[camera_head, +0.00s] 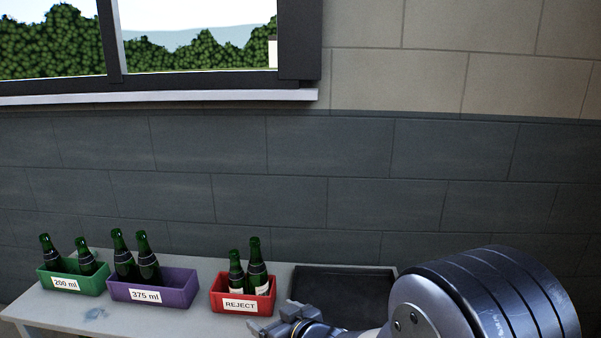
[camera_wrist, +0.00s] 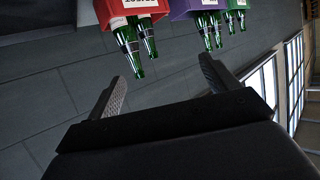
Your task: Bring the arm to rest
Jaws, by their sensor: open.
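My gripper (camera_head: 274,319) is at the bottom of the head view, in front of the red bin's right side. Its jaws are apart and empty; the wrist view shows both fingers with only the wall behind the gap (camera_wrist: 163,75). The forearm runs to the lower right of the head view and hides part of the table. In the wrist view the scene appears turned over, with the bins at the top.
A grey table (camera_head: 60,312) carries a green "200 ml" bin (camera_head: 88,286), a purple "375 ml" bin (camera_head: 178,293) and a red "REJECT" bin (camera_head: 262,302), each holding two green bottles. A black tray (camera_head: 345,287) lies at right, partly hidden by my arm.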

